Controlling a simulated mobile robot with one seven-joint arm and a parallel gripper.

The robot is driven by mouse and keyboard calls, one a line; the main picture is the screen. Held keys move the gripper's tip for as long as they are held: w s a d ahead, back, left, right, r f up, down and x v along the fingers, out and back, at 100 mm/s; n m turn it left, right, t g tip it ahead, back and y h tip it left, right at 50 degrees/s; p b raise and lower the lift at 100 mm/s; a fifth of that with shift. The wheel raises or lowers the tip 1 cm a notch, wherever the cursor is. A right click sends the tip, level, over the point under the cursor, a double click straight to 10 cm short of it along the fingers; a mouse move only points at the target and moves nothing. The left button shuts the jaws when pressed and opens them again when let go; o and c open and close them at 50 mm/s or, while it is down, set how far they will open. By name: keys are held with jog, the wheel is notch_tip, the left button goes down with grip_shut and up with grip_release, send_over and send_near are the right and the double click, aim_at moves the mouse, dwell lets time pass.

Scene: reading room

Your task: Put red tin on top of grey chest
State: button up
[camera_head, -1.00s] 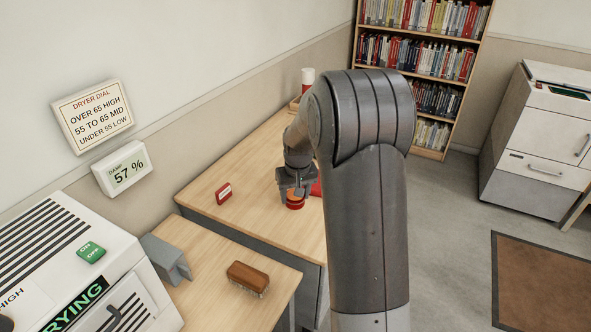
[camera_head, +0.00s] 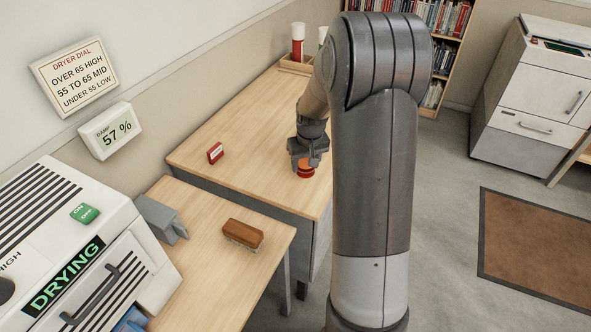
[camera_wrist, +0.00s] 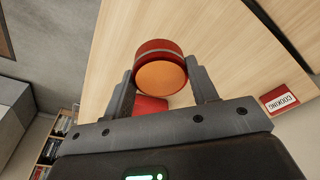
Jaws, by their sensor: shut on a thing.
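The red tin (camera_head: 306,172) is a short round can, red at the side with an orange end, over the far wooden desk. My gripper (camera_head: 308,158) is shut on it from above. In the wrist view the red tin (camera_wrist: 158,62) sits between the two fingers of my gripper (camera_wrist: 160,88), its orange end facing the camera. I cannot tell whether the tin touches the desk or hangs just above it. No plain grey chest is clearly seen; a white cabinet with a grey lower part (camera_head: 515,150) stands at the right.
A small red box (camera_head: 215,153) lies on the desk (camera_head: 240,140). A brown brush (camera_head: 243,234) and a grey block (camera_head: 160,218) are on the near table, beside a white dryer (camera_head: 60,240). A bookcase (camera_head: 436,60) stands behind. The floor at right is clear around a brown mat (camera_head: 535,245).

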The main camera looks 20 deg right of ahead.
jog(key=shift+w+a+f, duration=0.95)
jog(key=shift+w+a, duration=0.05)
jog(key=shift+a, duration=0.15)
jog(key=shift+f, duration=2)
jog(key=o, duration=1)
jog(key=shift+f, duration=0.1)
